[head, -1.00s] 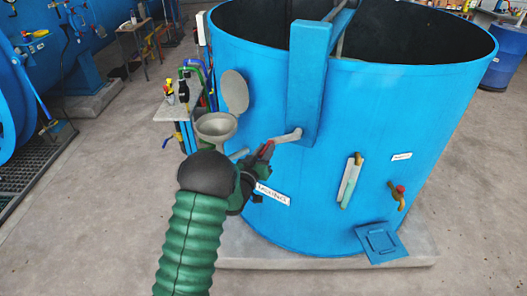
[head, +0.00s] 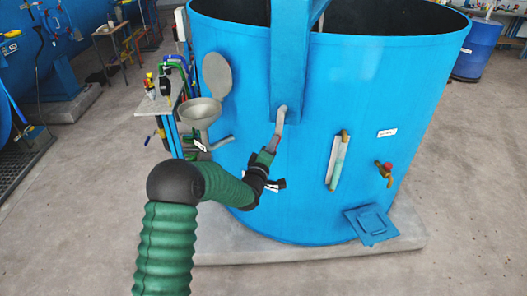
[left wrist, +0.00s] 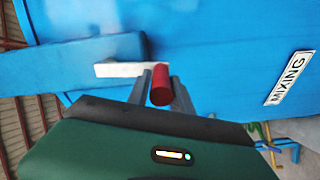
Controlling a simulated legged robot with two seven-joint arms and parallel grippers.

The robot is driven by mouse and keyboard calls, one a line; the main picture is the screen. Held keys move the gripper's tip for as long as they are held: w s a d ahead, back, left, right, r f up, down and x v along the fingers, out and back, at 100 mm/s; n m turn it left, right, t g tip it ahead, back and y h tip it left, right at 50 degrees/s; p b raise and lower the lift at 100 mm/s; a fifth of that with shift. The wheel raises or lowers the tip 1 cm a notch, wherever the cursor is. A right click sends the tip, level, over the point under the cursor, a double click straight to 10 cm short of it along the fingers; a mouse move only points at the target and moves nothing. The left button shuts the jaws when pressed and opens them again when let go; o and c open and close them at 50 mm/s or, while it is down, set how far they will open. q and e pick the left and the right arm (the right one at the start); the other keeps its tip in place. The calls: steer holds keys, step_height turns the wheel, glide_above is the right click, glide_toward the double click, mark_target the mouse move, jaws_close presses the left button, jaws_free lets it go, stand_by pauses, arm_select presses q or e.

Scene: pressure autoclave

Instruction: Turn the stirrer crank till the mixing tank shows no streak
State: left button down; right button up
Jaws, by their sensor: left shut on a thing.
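The blue mixing tank (head: 400,90) stands upright at centre. Its stirrer crank (head: 281,116) is a short pale arm at the foot of the blue column on the tank's front, and it hangs downward. My left gripper (head: 274,142) is at the crank's lower end. In the left wrist view the fingers (left wrist: 160,92) are shut on the crank's red handle (left wrist: 160,84), with the pale crank arm (left wrist: 118,69) beside it. The tank's sight glass (head: 337,162) looks pale green; I cannot tell whether a streak shows in it. My right gripper is out of view.
A grey funnel with a round lid (head: 216,75) sits at the tank's left side, close to my left arm. A small bench (head: 160,104) stands behind it. The foreground floor is clear.

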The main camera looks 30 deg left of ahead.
arm_select(q)
steer(key=w+d+r+n+b, duration=0.1)
steer(key=d+r+n+b, duration=0.15)
steer(key=d+n, duration=0.65)
step_height(320, 180, up, 7)
steer(key=d+n+b, duration=0.2)
steer(key=n+b, duration=0.1)
steer(key=n, duration=0.7)
steer(key=shift+w+d+r+b, duration=0.15)
steer(key=shift+w+b, duration=0.15)
steer(key=shift+w, duration=0.15)
